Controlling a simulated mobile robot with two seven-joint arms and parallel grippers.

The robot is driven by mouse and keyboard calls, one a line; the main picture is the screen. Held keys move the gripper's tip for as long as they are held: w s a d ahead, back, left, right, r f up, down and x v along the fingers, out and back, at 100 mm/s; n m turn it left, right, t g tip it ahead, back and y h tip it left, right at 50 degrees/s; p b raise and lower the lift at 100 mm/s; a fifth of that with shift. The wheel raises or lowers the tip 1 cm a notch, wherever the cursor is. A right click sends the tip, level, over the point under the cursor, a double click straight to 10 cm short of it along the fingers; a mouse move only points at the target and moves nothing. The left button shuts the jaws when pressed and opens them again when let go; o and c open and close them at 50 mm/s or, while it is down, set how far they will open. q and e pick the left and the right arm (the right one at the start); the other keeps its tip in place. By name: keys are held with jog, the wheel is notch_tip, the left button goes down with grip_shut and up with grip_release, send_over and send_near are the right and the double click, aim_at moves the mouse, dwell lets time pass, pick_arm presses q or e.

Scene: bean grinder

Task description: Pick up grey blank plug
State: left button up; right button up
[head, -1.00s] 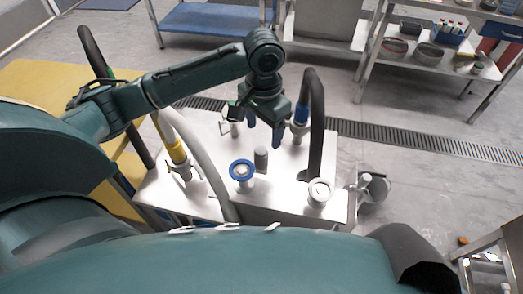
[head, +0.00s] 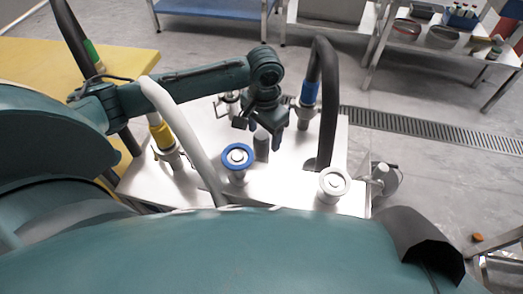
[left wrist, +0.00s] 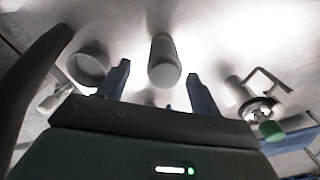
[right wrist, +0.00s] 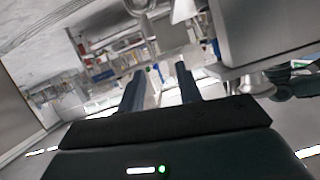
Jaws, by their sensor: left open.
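The grey blank plug (head: 261,147) looks like a plain grey cylinder standing upright on the metal table (head: 290,172) in the head view. My left gripper (head: 260,133) is just above and behind it, pointing down, open and empty. In the left wrist view the plug (left wrist: 163,62) appears between the two spread fingers of the left gripper (left wrist: 158,75), apart from both. My right gripper (right wrist: 160,80) shows only in the right wrist view. Its fingers are apart with nothing between them, away from the plug.
A blue-ringed white fitting (head: 237,158) stands left of the plug, and a white round fitting (head: 333,184) to its right. A black hose (head: 329,100) arches at right; a pale hose with a yellow collar (head: 161,134) stands at left. Bare table surrounds the plug.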

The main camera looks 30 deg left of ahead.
pick_arm(q)
jog(key=f, duration=0.3)
jog(key=f+b, duration=0.1)
jog(key=f, duration=0.1)
jog(key=shift+s+a, duration=0.15)
jog(key=shift+a, duration=0.15)
jog(key=shift+c, duration=0.5)
jog(key=shift+r, duration=0.1)
jog(key=c, duration=1.3)
